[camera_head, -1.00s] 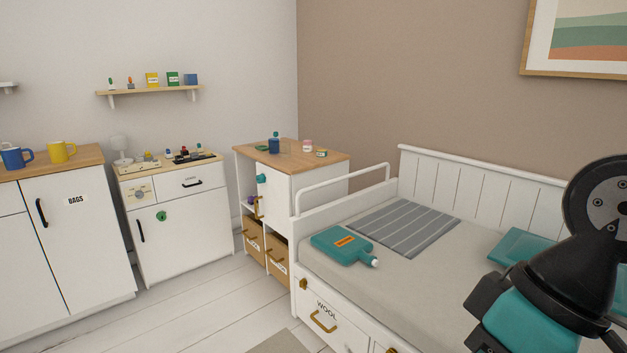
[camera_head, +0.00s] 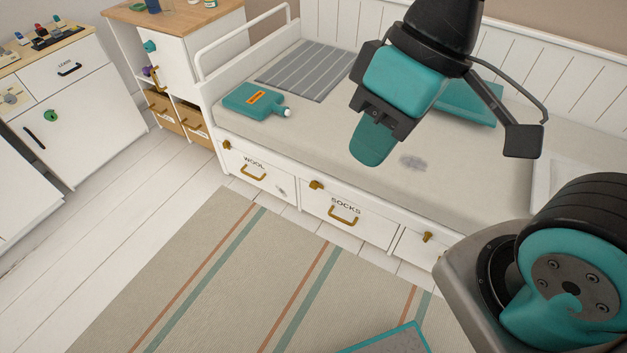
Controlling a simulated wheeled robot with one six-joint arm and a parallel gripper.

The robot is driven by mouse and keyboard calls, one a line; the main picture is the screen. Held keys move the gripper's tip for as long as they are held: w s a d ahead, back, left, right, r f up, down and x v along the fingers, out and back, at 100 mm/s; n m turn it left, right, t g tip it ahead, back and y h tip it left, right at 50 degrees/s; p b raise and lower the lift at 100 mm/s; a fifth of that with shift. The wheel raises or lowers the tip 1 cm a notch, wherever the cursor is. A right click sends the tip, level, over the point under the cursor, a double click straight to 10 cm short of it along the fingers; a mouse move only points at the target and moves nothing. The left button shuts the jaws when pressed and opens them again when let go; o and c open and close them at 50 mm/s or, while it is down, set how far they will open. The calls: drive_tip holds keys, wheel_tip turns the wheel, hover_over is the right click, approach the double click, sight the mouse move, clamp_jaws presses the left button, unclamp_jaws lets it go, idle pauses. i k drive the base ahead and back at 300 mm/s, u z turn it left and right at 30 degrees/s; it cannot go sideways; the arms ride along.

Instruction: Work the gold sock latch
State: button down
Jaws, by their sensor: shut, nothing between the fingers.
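The gold sock latch (camera_head: 316,185) sits at the upper left corner of the white drawer marked SOCKS (camera_head: 362,223), under the daybed. This drawer has a gold handle (camera_head: 342,220) and looks closed. My gripper (camera_head: 372,150) hangs above the bed, up and to the right of the latch in the picture. It points downward, is shut and holds nothing. It does not touch the latch.
The WOOL drawer (camera_head: 258,170) with its own gold latch (camera_head: 227,145) is to the left. Another gold latch (camera_head: 428,237) is to the right. A teal bottle (camera_head: 255,101) and a striped mat (camera_head: 309,72) lie on the bed. A striped rug (camera_head: 215,265) covers the floor in front.

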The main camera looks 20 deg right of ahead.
sight(314, 185)
drive_tip(key=u, duration=1.55)
drive_tip(key=i, duration=2.2)
drive_tip(key=z, duration=4.25)
